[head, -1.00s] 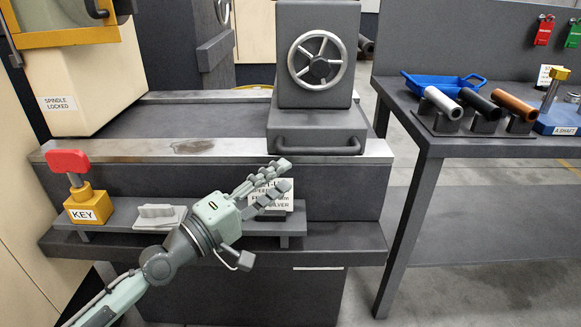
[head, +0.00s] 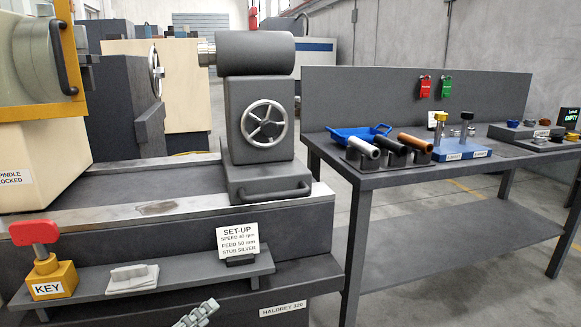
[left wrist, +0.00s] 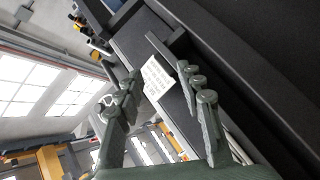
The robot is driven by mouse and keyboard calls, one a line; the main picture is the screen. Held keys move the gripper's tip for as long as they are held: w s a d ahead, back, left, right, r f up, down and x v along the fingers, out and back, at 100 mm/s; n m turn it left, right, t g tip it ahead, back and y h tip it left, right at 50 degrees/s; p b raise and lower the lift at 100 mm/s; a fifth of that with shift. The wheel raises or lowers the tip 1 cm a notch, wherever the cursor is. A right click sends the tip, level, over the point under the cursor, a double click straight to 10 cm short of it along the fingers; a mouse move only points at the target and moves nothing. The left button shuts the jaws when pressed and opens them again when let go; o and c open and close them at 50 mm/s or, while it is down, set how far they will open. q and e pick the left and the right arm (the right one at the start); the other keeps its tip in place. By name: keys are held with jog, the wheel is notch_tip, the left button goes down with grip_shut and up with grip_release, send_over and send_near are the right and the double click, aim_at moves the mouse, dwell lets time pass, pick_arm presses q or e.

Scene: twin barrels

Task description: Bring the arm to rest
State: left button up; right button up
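In the head view, only the fingers of my left gripper (head: 197,314) show, low at the bottom edge, in front of the lathe's lower shelf. The rest of that arm is out of this view. In the left wrist view, its two fingers stand apart with nothing held between them (left wrist: 157,75). The white set-up card (left wrist: 158,78) appears beyond the gap. My right gripper is in neither view.
The lathe shelf (head: 95,290) holds a red-topped KEY block (head: 54,278), a pale grey piece (head: 133,278) and the set-up card (head: 237,239). Right of the lathe, a workbench (head: 400,178) bears a blue tray (head: 357,132) and several bars. Floor shows between them.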

pick_arm(q)
jog(key=s+a+f+m+g+y, duration=0.2)
jog(key=s+f+g, duration=0.1)
jog(key=f, duration=0.6)
jog(key=s+a+f+m+g+y, duration=0.15)
jog(key=s+f, duration=0.25)
jog(key=f, duration=0.6)
jog(key=s+a+f+m+g+y, duration=0.2)
jog(key=s+a+f+g, duration=0.1)
jog(key=s+f, duration=0.3)
jog(key=s+a+f+m+g+y, duration=0.2)
jog(key=s+a+f+g+y, duration=0.1)
jog(key=s+f, duration=0.3)
jog(key=shift+s+f+m, duration=0.3)
jog(key=shift+s+m, duration=0.05)
jog(key=shift+s, duration=0.8)
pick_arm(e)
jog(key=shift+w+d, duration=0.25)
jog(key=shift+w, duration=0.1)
pick_arm(q)
jog(key=shift+d+g, duration=0.1)
jog(key=shift+g, duration=0.15)
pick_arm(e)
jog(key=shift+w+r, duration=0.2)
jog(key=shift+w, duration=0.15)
